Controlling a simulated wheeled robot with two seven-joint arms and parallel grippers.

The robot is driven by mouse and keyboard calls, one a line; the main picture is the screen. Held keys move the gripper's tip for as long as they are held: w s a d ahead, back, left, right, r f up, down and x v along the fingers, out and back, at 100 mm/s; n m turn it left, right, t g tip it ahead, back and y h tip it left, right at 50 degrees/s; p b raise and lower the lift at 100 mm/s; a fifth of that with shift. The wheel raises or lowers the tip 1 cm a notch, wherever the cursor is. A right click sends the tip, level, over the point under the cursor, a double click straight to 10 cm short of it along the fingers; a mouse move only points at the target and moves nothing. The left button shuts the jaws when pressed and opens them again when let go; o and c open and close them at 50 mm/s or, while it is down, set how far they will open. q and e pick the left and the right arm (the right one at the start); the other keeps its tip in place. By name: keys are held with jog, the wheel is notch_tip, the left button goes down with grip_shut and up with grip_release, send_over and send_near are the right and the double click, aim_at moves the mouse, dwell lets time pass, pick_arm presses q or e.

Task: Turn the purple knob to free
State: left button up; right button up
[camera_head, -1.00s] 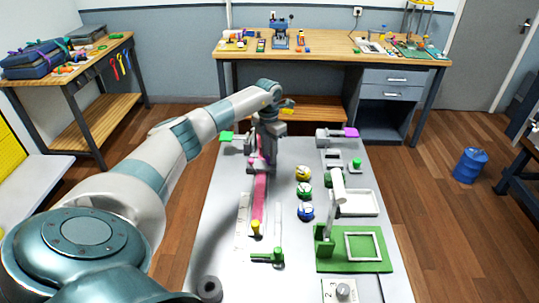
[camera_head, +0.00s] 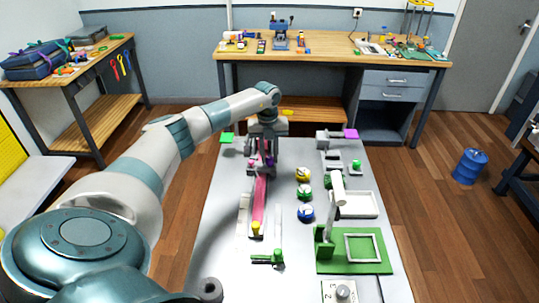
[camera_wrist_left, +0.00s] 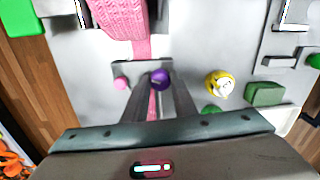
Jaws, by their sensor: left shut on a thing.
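The purple knob (camera_wrist_left: 160,77) is a small round knob on a grey mount in the left wrist view, beside a pink strap (camera_wrist_left: 123,17). My left gripper (camera_wrist_left: 155,84) points down at it. Its two fingers are close together and shut on the knob. In the head view the left gripper (camera_head: 264,156) is over the far end of the pink strap (camera_head: 260,198), and the knob is mostly hidden there. Any marking for the free position cannot be made out. My right gripper is not in view.
A small pink knob (camera_wrist_left: 121,83) is left of the purple one. A white post (camera_head: 338,190) rises over a green board (camera_head: 377,262). A green handle (camera_head: 268,258) lies in front.

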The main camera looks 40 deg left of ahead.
aim_at(268, 159)
pick_arm(q)
jog(key=n+p, duration=0.1)
jog(key=n, duration=0.3)
jog(key=shift+r, duration=0.1)
dwell(0.3)
jog(key=o, duration=1)
jog(key=shift+o, duration=0.2)
notch_tip(268, 159, up, 17)
jog(key=b, duration=0.5)
jog(key=shift+s+a+r, duration=0.15)
jog(key=shift+s, duration=0.15)
